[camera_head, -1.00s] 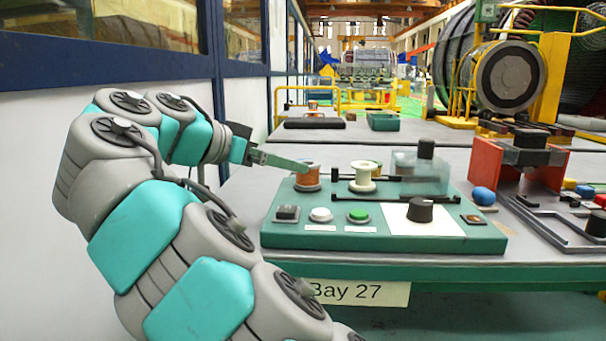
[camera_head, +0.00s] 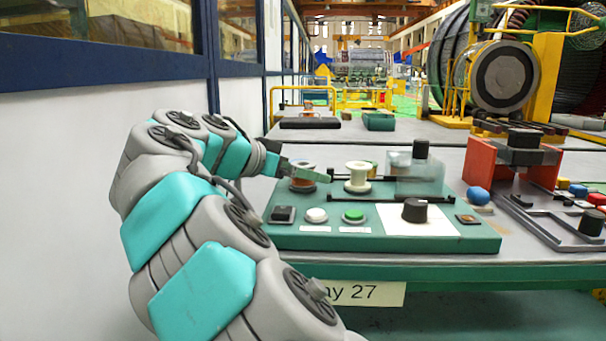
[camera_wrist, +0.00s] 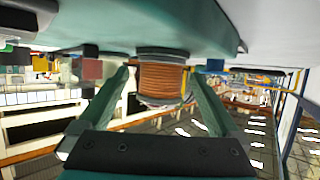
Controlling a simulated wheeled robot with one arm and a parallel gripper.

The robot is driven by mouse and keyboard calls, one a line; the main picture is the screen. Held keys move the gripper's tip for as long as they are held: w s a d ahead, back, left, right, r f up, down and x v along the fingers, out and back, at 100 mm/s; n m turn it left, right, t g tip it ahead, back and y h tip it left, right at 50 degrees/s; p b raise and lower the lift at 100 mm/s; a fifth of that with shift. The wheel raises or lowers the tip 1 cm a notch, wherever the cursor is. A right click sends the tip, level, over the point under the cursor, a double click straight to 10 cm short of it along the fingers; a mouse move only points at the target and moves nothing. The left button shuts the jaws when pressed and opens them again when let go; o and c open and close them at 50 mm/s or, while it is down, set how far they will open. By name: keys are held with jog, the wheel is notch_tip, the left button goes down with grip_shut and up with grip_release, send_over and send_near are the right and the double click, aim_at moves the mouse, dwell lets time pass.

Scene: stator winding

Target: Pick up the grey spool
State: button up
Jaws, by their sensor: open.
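A spool with grey flanges and an orange copper winding (camera_head: 301,183) stands upright at the back left of the green panel (camera_head: 275,238). It also shows in the wrist view (camera_wrist: 162,80), which appears upside down. My gripper (camera_head: 318,174) is open at the spool's height and partly covers it in the head view. In the wrist view my gripper (camera_wrist: 159,72) has one finger on each side of the spool, with gaps visible beside the winding. A white spool (camera_head: 357,179) stands to the right on the same panel.
A black knob (camera_head: 415,210), a green button (camera_head: 353,216) and a white button (camera_head: 316,215) sit at the panel's front. A clear block (camera_head: 420,172) stands right of the white spool. Red stand (camera_head: 487,165) is farther right. A wall borders the left side.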

jog(key=shift+c, duration=0.4)
jog(key=c, duration=1.4)
jog(key=shift+w+r, duration=0.1)
